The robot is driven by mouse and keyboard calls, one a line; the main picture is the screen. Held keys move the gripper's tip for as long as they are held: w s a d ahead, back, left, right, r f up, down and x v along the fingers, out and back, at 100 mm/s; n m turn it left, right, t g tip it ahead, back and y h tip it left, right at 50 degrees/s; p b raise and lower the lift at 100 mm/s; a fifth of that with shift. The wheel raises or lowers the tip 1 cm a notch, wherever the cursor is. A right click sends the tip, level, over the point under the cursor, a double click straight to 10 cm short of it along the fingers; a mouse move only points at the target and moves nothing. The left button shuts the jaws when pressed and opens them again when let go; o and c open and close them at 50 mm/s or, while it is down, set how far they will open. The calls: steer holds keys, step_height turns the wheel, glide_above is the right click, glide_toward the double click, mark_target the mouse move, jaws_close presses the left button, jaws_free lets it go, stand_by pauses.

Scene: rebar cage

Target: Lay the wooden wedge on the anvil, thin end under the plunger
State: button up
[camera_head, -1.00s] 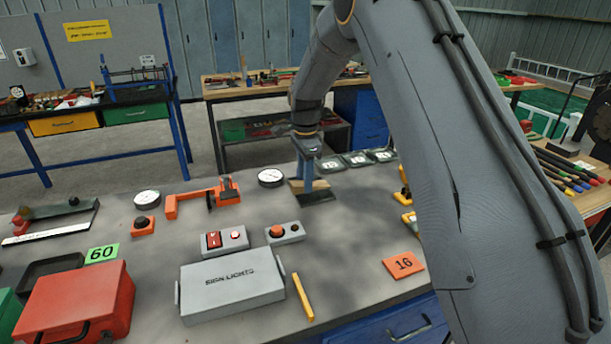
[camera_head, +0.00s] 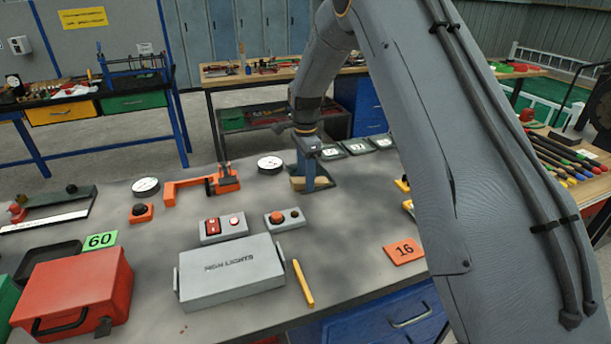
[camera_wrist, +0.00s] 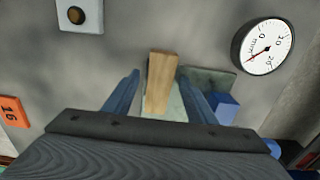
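The wooden wedge (camera_wrist: 161,82) is a pale narrow block, seen from above in the wrist view. It lies between the two blue fingers of my gripper (camera_wrist: 159,95), with a gap on each side. In the head view the gripper (camera_head: 311,184) points down at the far part of the bench, with part of the wedge (camera_head: 297,183) showing beside it. A grey-green tray (camera_wrist: 214,77) lies under or right behind the wedge. An orange frame with a dark block (camera_head: 190,187) stands to the left; I cannot make out its anvil or plunger clearly.
A round dial (camera_head: 270,164) sits between the orange frame and my gripper. Nearer are a button box (camera_head: 285,219), a red-switch box (camera_head: 224,227), a grey box (camera_head: 232,272) and a yellow stick (camera_head: 303,284). An orange 16 card (camera_head: 404,251) lies at right.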

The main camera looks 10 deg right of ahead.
step_height(320, 180, up, 8)
steer(key=shift+f+b, duration=0.15)
steer(key=shift+b, duration=0.95)
step_height(320, 180, up, 6)
steer(key=p, duration=0.3)
steer(key=shift+p, duration=0.4)
steer(key=shift+s, duration=0.1)
